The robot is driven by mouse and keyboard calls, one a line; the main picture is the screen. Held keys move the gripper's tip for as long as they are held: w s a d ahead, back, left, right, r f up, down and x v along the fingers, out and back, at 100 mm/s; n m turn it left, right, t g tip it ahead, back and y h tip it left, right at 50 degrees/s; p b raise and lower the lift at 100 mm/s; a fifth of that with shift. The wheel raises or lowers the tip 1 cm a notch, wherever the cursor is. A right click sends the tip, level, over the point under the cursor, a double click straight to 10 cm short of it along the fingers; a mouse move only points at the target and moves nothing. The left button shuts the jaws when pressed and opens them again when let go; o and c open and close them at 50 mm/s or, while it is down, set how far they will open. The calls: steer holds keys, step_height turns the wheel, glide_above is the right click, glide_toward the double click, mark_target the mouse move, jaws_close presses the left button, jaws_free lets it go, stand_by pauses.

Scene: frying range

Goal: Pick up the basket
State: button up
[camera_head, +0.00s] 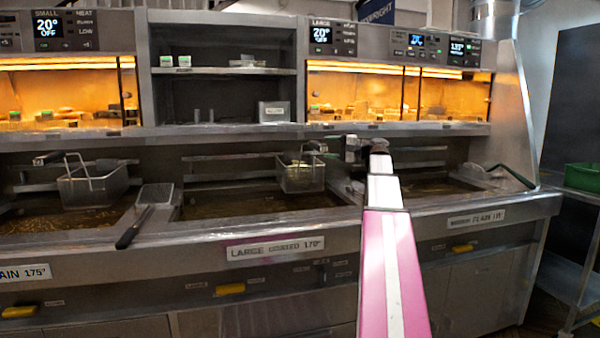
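A small wire basket (301,176) hangs above the middle fryer vat, at its back right, with a dark handle or hook part at its top. A second wire basket (93,186) with an upright wire handle hangs over the left vat. My pink and white arm reaches forward from the bottom. My gripper (352,151) is just right of the middle basket, near its top height. Its fingers are small and dark here, and I cannot tell whether they are open or whether they touch the basket's handle.
The middle vat (225,204) holds dark oil, with a sign on its front edge. A dark-handled scoop (134,227) lies on the divider at left. Lit warming cabinets (66,92) and a shelf (223,71) stand behind. A green crate (582,177) is on a cart at far right.

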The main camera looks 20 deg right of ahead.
steer(key=x, duration=0.6)
steer(key=shift+w+a+r, duration=0.15)
steer(key=shift+r, duration=0.25)
jaws_close()
